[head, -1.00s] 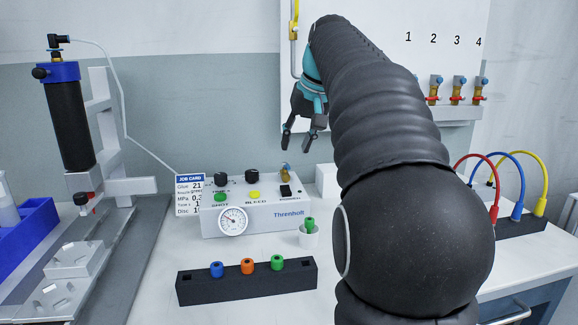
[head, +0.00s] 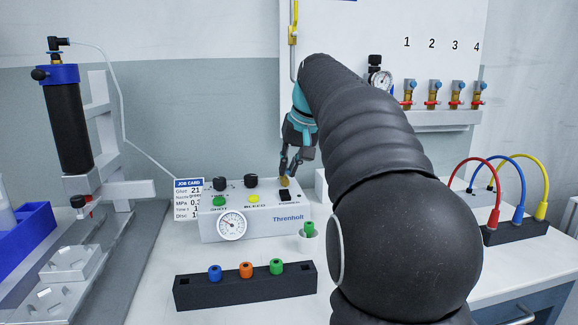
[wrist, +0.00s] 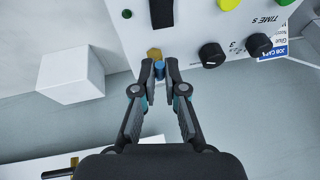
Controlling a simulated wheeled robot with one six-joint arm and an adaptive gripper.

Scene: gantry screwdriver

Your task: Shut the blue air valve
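The air valve is a small brass fitting with a blue handle (wrist: 159,69) at the back edge of the white Threnholt box (head: 262,222). Its brass body shows in the wrist view (wrist: 154,53) and in the head view (head: 284,182). My gripper (head: 290,168) points down at it from above. In the wrist view my gripper's fingertips (wrist: 160,66) are drawn close together, one on each side of the blue handle. I cannot tell whether both fingers touch it. The fingers partly hide the handle in the head view.
A black power switch (wrist: 162,12) lies just in front of the valve. A white block (wrist: 70,72) stands beside the box. Several numbered brass valves (head: 431,95) and a gauge (head: 381,80) are on the wall to the right. A black rack (head: 247,289) with coloured caps stands in front.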

